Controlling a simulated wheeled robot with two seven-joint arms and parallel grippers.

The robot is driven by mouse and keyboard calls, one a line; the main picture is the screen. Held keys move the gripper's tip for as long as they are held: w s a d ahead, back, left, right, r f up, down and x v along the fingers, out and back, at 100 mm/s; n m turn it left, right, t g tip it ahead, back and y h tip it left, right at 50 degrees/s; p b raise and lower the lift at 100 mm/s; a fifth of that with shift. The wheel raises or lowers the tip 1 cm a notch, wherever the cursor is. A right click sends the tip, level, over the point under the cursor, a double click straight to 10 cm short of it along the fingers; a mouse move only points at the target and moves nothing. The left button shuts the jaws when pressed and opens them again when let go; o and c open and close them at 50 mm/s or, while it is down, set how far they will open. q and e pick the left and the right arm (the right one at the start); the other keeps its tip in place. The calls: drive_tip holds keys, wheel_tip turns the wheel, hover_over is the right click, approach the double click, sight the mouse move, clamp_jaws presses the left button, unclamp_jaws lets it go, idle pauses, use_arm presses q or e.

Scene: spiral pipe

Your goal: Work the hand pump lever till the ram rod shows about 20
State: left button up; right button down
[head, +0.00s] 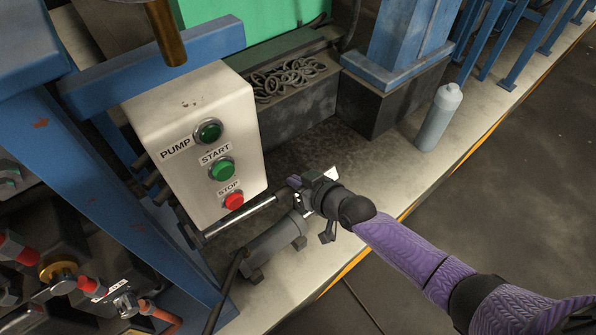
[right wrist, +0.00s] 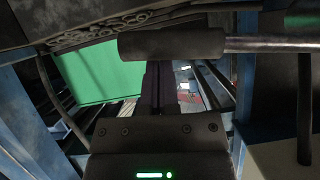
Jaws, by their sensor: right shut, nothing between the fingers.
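The hand pump, a grey cylinder (head: 272,246), lies low on the pale ledge below the button box. Its bright metal lever rod (head: 240,216) slants up to the right toward my right gripper (head: 294,184). In the right wrist view the lever's dark grip (right wrist: 170,44) runs across, just above my purple fingers (right wrist: 157,85), with the rod (right wrist: 270,44) continuing right. The right gripper is shut and empty beside the grip; I cannot tell whether they touch. No readable ram rod scale shows. My left gripper is out of view.
A white button box (head: 195,140) with PUMP, START and STOP stands close left of the lever. A grey bottle (head: 438,118) stands right on the ledge. Blue frames and red-capped valves (head: 60,285) crowd the left.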

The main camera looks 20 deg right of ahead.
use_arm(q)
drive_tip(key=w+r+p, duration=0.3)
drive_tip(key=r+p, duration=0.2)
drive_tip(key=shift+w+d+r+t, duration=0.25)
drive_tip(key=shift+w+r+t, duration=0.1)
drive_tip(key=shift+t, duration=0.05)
use_arm(e)
drive_tip(key=w+d+r+v, duration=0.1)
drive_tip(key=v, duration=0.9)
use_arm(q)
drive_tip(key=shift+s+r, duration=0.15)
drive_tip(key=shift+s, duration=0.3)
use_arm(e)
drive_tip(key=shift+s+d+r, duration=0.1)
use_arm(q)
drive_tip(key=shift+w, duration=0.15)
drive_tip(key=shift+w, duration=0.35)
